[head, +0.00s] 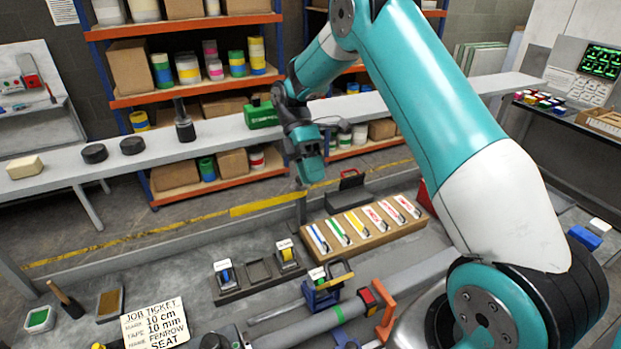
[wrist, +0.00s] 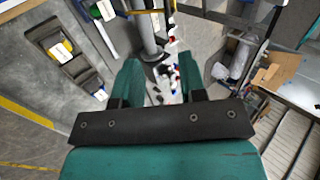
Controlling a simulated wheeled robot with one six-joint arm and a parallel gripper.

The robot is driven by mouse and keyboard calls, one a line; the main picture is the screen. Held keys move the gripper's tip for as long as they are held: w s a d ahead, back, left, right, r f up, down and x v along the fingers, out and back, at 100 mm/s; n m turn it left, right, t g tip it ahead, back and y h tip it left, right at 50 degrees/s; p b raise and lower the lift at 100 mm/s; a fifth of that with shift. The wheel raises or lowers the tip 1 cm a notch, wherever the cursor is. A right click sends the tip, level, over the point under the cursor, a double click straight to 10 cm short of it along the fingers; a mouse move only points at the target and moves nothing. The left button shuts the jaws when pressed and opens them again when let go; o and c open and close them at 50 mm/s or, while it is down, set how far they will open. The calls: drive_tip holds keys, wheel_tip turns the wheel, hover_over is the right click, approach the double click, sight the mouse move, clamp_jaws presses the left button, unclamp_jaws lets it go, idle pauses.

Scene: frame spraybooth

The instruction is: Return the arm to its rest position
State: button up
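My teal arm reaches up from the lower right of the head view and bends down at the upper middle. My gripper (head: 309,172) hangs above the bench, behind the tray of marker strips, and appears clear of the things around it. In the wrist view, the two teal fingers of my gripper (wrist: 159,70) stand apart with nothing held between them. The floor and bench parts behind them show through the gap.
A wooden tray (head: 374,241) of coloured strips, a dark tape rack (head: 258,270), a grey tube (head: 313,329) with clamps and a job ticket (head: 155,324) are on the bench. A long grey shelf (head: 225,132) with a green box (head: 261,115) runs behind my gripper.

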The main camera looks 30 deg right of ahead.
drive_tip(key=shift+a, duration=0.2)
idle(0.3)
drive_tip(key=s+a+f+m+t+y+b, duration=0.1)
drive_tip(key=s+a+f+m+t+b, duration=0.2)
drive_tip(key=s+a+b, duration=0.6)
drive_tip(key=s+a+f+m+t+y+b, duration=0.1)
drive_tip(key=s+a+f+m+t+b, duration=0.2)
drive_tip(key=s, duration=1.2)
drive_tip(key=a+m+t+b, duration=0.2)
drive_tip(key=a+m+b, duration=0.1)
drive_tip(key=a+b, duration=0.2)
drive_tip(key=shift+s+a+f+y+b, duration=0.2)
drive_tip(key=shift+a+y+b, duration=0.2)
drive_tip(key=shift+b, duration=0.85)
